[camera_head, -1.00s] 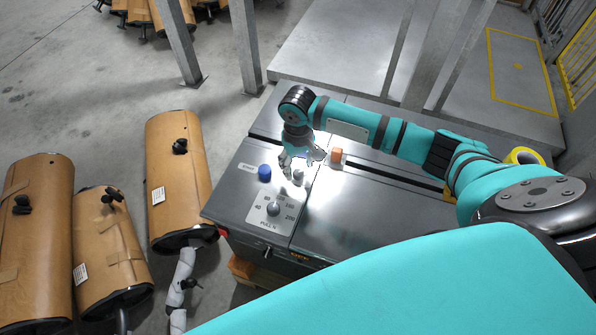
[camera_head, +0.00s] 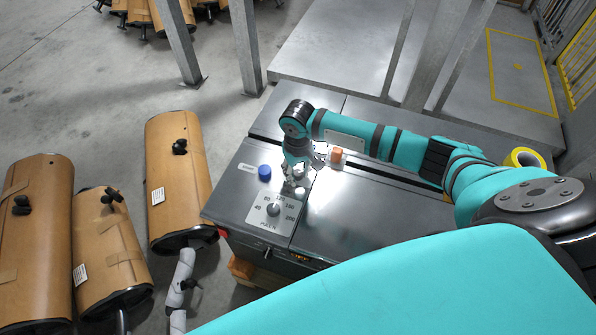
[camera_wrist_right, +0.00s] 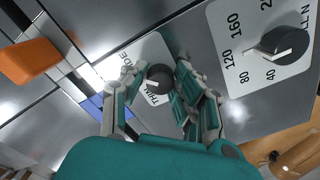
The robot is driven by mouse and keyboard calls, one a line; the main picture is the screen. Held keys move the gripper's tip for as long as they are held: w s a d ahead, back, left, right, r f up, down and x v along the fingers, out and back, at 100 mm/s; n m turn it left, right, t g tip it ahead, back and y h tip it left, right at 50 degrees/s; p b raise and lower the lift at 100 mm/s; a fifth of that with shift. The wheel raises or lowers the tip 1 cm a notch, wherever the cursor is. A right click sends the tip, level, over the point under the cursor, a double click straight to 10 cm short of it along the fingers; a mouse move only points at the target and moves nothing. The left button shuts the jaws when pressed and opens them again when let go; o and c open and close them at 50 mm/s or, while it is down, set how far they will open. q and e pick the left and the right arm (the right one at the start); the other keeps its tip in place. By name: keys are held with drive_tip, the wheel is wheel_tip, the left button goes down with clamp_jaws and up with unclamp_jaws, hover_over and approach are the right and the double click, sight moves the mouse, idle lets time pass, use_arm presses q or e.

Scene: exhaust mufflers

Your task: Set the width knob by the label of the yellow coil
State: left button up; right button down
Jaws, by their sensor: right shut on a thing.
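My right gripper (camera_head: 296,180) is down at the top of the dark machine (camera_head: 340,228). In the right wrist view its fingers (camera_wrist_right: 158,88) are closed in on a small black knob (camera_wrist_right: 160,76) with a pale pointer. In the head view the fingers largely hide this knob. A yellow coil (camera_head: 536,158) lies at the right, partly behind my arm; I cannot read a label on it. My left gripper is not in view.
A second knob (camera_head: 274,210), on a numbered "PULL N" dial, is close by and also shows in the wrist view (camera_wrist_right: 284,42). A blue button (camera_head: 265,173) and an orange block (camera_head: 337,156) stand near the gripper.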

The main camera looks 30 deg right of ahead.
drive_tip(key=shift+r+n+p, duration=0.15)
drive_tip(key=shift+n+p, duration=0.25)
drive_tip(key=shift+p, duration=0.1)
drive_tip(key=shift+n+p, duration=1.65)
drive_tip(key=shift+n, duration=0.25)
drive_tip(key=n+p, duration=0.1)
drive_tip(key=n, duration=0.1)
drive_tip(key=shift+n, duration=0.3)
drive_tip(key=n+p, duration=0.1)
drive_tip(key=n, duration=0.1)
drive_tip(key=shift+n, duration=0.4)
drive_tip(key=n, duration=0.2)
drive_tip(key=shift+n+p, duration=0.4)
drive_tip(key=n, duration=0.4)
drive_tip(key=shift+n, duration=0.7)
